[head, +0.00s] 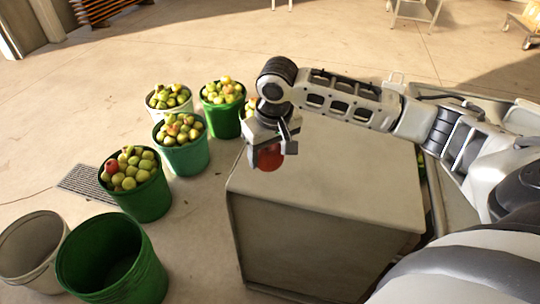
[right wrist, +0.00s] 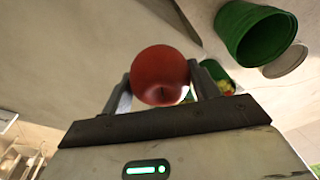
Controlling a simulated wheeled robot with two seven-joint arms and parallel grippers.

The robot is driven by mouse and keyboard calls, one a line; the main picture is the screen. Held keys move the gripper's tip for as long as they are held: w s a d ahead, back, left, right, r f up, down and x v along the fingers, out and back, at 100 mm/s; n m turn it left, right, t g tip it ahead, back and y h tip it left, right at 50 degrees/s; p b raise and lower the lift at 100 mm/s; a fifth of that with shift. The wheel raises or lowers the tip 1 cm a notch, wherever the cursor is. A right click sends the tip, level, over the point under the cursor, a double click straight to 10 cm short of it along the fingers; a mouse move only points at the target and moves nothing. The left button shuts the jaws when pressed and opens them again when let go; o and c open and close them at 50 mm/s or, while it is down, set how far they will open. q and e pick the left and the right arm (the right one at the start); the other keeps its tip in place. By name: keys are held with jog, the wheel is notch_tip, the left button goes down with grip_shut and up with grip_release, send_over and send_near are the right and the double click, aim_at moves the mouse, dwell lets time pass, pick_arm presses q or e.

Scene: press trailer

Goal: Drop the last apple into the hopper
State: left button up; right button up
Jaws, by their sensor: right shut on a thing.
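A red apple (head: 268,157) is held between the fingers of my right gripper (head: 270,148), above the left edge of a large grey box-shaped body. In the right wrist view the apple (right wrist: 160,75) sits between the two fingers of the gripper (right wrist: 162,92), which touch it on both sides. I cannot tell whether the grey box (head: 320,190) is the hopper; its top looks flat and closed from here. My left gripper is not in view.
Several buckets full of green apples stand left of the box, among them a front green bucket (head: 146,200). An empty green bucket (head: 138,272) and an empty white bucket (head: 30,245) stand at the lower left. A floor grate (head: 80,183) lies nearby. Open concrete floor lies beyond.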

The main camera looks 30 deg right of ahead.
jog(key=s+a+r, duration=0.5)
jog(key=s+a, duration=0.1)
jog(key=s, duration=0.2)
jog(key=shift+r, duration=0.1)
